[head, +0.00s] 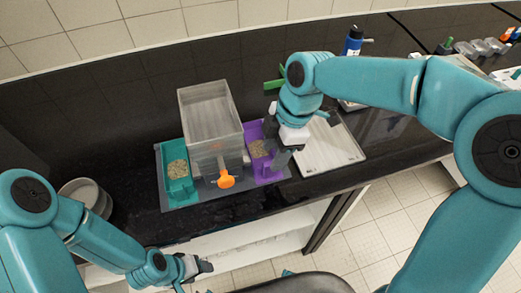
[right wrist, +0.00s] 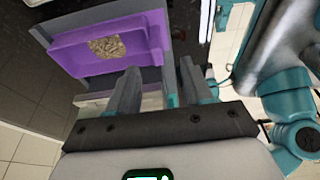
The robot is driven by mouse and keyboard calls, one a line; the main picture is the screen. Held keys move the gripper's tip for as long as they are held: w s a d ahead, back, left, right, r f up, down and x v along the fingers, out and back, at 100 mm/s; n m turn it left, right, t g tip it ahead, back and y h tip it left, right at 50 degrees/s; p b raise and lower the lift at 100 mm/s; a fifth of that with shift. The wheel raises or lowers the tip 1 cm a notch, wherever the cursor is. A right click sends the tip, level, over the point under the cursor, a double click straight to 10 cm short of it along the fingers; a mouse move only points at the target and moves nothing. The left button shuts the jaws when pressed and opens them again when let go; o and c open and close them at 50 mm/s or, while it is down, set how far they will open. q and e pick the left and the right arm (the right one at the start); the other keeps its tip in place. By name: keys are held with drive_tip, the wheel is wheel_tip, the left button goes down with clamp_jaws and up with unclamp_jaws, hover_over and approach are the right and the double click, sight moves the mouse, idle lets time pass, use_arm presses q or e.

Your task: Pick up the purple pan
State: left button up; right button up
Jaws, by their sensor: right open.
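The purple pan (head: 253,131) stands on the grey mat beside the shaker in the head view and holds pale grains. In the right wrist view the pan (right wrist: 75,60) lies just beyond my fingertips, with the grains (right wrist: 107,46) inside. My right gripper (head: 279,162) is at the pan's right front side and partly covers it.
The grey box-shaped shaker (head: 210,105) with an orange knob (head: 226,180) stands left of the pan. A teal pan (head: 180,190) with grains is farther left. A pale board (head: 335,150) lies to the right. Stacked round dishes (head: 80,190) stand at the far left.

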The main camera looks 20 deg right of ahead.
sight(269, 163)
drive_tip(key=shift+x, duration=0.85)
drive_tip(key=x, duration=0.5)
drive_tip(key=shift+w+f+p, duration=0.2)
drive_tip(key=shift+p, duration=0.15)
drive_tip(key=shift+c, duration=0.3)
clamp_jaws()
